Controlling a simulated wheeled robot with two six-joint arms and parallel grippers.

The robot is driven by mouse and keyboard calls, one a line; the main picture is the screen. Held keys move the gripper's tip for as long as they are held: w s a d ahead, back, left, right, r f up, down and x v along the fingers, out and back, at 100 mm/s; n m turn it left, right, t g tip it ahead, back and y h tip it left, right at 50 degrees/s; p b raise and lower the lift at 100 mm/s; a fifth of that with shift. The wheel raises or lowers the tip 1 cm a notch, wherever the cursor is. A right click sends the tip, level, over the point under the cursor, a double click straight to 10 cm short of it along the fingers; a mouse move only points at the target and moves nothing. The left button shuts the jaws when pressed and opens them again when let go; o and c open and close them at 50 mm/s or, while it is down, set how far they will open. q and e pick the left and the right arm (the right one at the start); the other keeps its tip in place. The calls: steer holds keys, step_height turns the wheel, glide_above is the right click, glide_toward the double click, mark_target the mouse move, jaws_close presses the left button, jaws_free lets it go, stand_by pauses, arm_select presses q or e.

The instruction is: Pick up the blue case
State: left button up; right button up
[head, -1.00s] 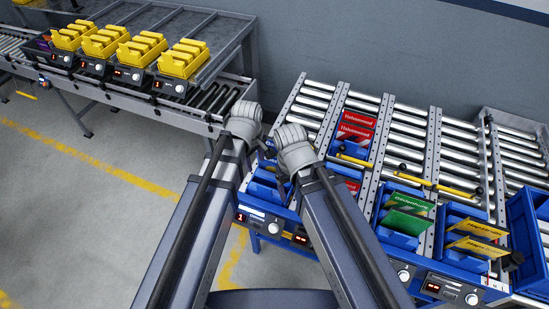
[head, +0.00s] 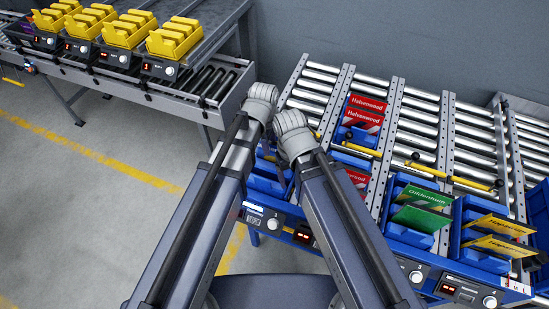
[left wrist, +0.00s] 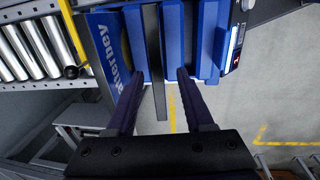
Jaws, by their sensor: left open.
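In the left wrist view, a blue panel with white lettering ending in "terbey" (left wrist: 117,55) shows at the upper left, beside blue bin walls (left wrist: 207,35). I take it for the blue case, but cannot be sure. My left gripper (left wrist: 162,74) is open, its two dark fingers reaching over the blue bin. A narrow dark grey strip (left wrist: 157,55) runs between the fingers, apart from both. In the head view, my arms cover much of a blue bin (head: 264,184) at the near left of the rack.
The roller rack (head: 418,130) carries blue bins with red (head: 364,113), green (head: 421,208) and yellow (head: 491,240) cards or cases. Yellow bins (head: 173,38) stand on a second conveyor at upper left. The floor (head: 90,190) at left is clear.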

arm_select(q)
steer(key=shift+f, duration=0.1)
arm_select(e)
steer(key=shift+f, duration=0.1)
arm_select(q)
steer(key=f+b, duration=0.2)
steer(key=shift+w+d+f+b, duration=0.1)
steer(key=shift+w+f+b, duration=0.1)
steer(key=shift+f+b, duration=0.15)
steer(key=f+b, duration=0.2)
steer(key=d+f+b, duration=0.1)
steer(key=f+b, duration=0.1)
steer(key=shift+w+d, duration=0.1)
steer(key=shift+w+f+b, duration=0.1)
steer(key=shift+f+b, duration=0.4)
steer(key=shift+b, duration=0.05)
arm_select(e)
step_height(320, 180, down, 8)
steer(key=shift+r, duration=0.15)
arm_select(q)
steer(key=shift+r, duration=0.1)
arm_select(e)
steer(key=shift+r, duration=0.1)
arm_select(q)
steer(key=shift+c, duration=0.3)
jaws_close()
